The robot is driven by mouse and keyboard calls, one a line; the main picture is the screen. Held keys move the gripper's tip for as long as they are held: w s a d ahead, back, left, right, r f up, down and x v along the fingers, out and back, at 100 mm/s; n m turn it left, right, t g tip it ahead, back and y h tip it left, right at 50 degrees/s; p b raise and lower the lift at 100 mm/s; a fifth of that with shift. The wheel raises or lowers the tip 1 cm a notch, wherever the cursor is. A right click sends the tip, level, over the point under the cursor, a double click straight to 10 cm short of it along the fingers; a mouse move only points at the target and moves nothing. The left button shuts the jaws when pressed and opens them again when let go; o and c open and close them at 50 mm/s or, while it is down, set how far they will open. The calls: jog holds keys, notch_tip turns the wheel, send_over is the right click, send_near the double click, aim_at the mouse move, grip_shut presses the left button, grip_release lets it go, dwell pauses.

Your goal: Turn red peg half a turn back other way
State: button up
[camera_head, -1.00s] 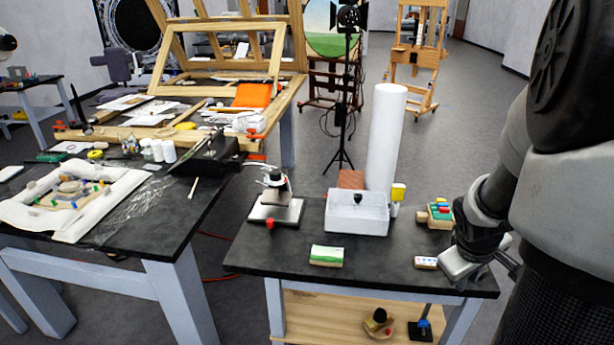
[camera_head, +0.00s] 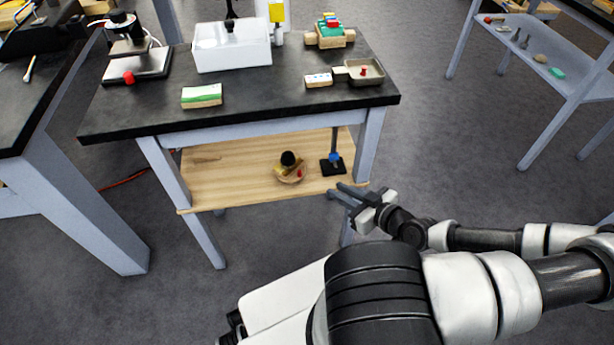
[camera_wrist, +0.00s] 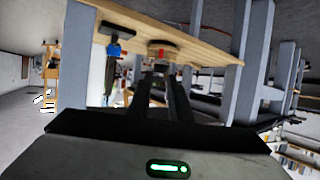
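A small red peg (camera_head: 299,173) shows on a round wooden piece (camera_head: 288,178) with a black ball, on the table's lower shelf. In the wrist view a red spot (camera_wrist: 160,53) shows on a wooden piece at the shelf, ahead of my fingers. My gripper (camera_head: 335,190) is at the shelf's right front corner, to the right of the round piece and apart from it. Its two fingers also show in the wrist view (camera_wrist: 160,76), spread with nothing between them. Which way the peg is turned is too small to tell.
A table leg (camera_head: 369,142) rises near my gripper. Other red parts show on the tabletop device (camera_head: 128,77) and in the small tray (camera_head: 364,71).

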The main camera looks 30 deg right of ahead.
aim_at(300, 172)
jog(key=b+x, duration=0.1)
jog(key=x, duration=1.6)
jog(key=shift+s+a+b, duration=0.1)
jog(key=shift+a+b, duration=0.05)
jog(key=shift+b, duration=0.15)
grip_shut()
